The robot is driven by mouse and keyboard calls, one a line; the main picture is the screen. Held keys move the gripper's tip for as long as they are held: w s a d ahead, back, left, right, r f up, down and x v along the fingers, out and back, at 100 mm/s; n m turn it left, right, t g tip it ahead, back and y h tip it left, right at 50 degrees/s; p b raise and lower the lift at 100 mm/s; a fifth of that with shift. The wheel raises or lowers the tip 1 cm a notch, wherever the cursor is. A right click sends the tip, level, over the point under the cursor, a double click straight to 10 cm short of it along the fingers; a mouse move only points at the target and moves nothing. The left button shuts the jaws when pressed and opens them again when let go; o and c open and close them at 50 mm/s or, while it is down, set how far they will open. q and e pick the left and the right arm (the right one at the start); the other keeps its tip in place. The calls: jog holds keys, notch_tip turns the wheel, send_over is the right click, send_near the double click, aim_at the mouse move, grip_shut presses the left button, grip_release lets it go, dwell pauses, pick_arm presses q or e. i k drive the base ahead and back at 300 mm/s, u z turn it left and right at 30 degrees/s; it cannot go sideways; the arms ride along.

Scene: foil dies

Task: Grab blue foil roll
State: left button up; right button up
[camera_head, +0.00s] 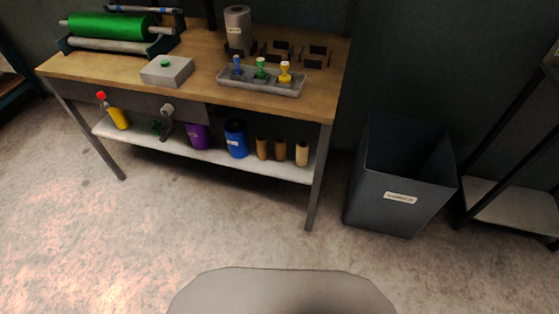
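A blue cylinder (236,139) with a pale label stands upright on the white lower shelf (290,170) of the workbench. I cannot tell for sure whether it is a foil roll or a can. A purple cylinder (198,137) stands to its left. On the bench top, a green roll (110,26) lies across a holder at the back left. Neither of my grippers is in view.
A dark bin (400,185) stands right of the bench. The floor in front is clear.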

aim_at(236, 132)
jog(key=u, duration=0.75)
jog(key=k, duration=0.15)
jog(key=z, duration=1.85)
jog(key=i, duration=1.1)
jog(key=u, duration=0.35)
